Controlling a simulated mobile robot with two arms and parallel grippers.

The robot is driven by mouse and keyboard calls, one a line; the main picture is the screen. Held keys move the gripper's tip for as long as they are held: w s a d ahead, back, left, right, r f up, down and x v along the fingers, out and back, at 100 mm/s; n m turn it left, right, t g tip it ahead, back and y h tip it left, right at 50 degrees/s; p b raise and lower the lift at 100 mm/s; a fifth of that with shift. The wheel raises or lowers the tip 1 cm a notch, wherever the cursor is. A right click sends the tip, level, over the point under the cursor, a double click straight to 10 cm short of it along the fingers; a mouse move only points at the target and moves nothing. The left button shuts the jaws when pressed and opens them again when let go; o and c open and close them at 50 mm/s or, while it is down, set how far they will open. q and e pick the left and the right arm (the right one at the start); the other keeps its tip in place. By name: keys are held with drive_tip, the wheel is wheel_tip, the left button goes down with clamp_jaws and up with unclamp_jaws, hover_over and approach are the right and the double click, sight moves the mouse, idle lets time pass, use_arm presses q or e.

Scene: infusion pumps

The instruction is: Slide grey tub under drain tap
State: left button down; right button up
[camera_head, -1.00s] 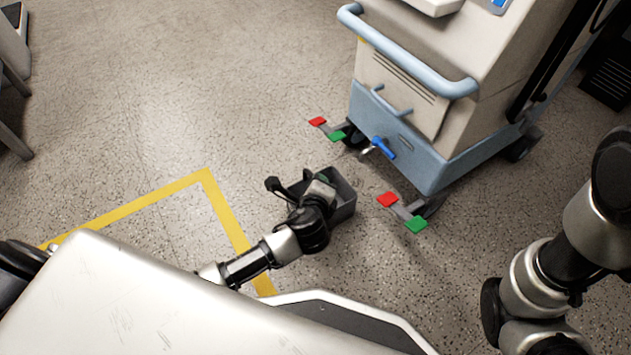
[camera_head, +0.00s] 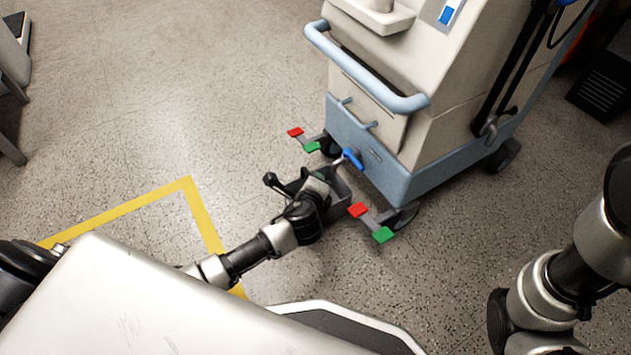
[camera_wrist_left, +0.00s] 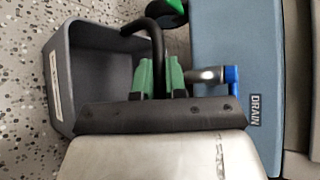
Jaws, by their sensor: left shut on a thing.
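The grey tub (camera_head: 341,203) sits on the floor by the cart's front. In the left wrist view the open grey tub (camera_wrist_left: 62,85) lies left of and beneath my gripper. The drain tap (camera_head: 352,158) has a blue handle and a metal spout close to the tub's far edge. In the wrist view the tap (camera_wrist_left: 207,75) is just right of my fingers, beside the DRAIN label (camera_wrist_left: 255,109). Whether the spout is over the opening is unclear.
The beige and blue cart (camera_head: 385,165) stands behind the tub. Yellow floor tape (camera_head: 205,222) lies to the left. My right arm shows at right, its gripper out of frame.

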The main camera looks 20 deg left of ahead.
use_arm(q)
drive_tip(key=shift+f, duration=0.3)
drive_tip(key=c, duration=1.1)
unclamp_jaws()
drive_tip(key=shift+f, duration=0.1)
